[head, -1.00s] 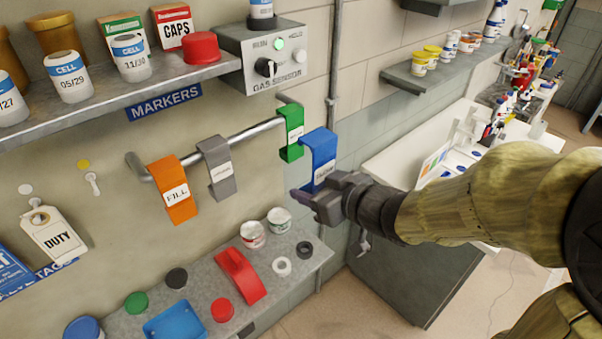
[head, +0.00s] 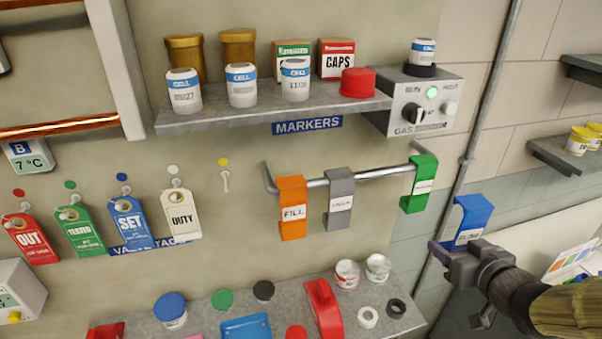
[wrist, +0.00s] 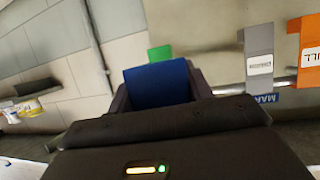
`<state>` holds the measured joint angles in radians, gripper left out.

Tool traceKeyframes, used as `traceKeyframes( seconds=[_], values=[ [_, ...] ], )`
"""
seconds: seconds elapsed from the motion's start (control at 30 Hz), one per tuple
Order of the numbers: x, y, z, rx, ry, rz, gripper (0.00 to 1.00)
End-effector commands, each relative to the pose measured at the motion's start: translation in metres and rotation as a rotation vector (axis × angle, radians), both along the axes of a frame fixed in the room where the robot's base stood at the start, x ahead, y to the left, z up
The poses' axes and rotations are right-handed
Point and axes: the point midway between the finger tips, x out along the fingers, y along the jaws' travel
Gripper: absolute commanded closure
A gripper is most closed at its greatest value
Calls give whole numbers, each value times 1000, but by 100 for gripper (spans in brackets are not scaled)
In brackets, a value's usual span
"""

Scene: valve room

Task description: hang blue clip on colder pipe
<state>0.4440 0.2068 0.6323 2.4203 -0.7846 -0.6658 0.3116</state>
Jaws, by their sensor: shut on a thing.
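My gripper (head: 460,252) is shut on the blue clip (head: 474,212), low on its labelled front. The clip is upright, its bent top free, held clear of the wall to the right of the marker rail (head: 345,178). In the wrist view the blue clip (wrist: 157,85) sits between my two fingers. A copper pipe (head: 60,128) runs along the wall at the far left. Below it a display (head: 30,158) reads B, 7 °C. No other pipe's reading is in view, so I cannot compare temperatures.
Orange (head: 292,208), grey (head: 340,200) and green (head: 418,185) clips hang on the rail. A shelf (head: 200,117) with cells and caps juts out above. A lower shelf (head: 385,325) holds lids and cans. Tags (head: 130,222) hang on the left wall.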

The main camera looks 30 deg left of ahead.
Motion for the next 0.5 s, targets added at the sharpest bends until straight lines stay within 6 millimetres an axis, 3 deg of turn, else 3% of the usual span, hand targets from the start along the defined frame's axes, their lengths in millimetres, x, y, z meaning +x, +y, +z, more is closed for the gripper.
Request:
traceKeyframes(
  seconds=[0.03,0.2,0.5],
  values=[
    [12,-8,-21,5,11,-38,73],
    [44,-39,-75,2,14,-187,73],
    [69,-89,-174,-2,10,-423,73]
  ],
)
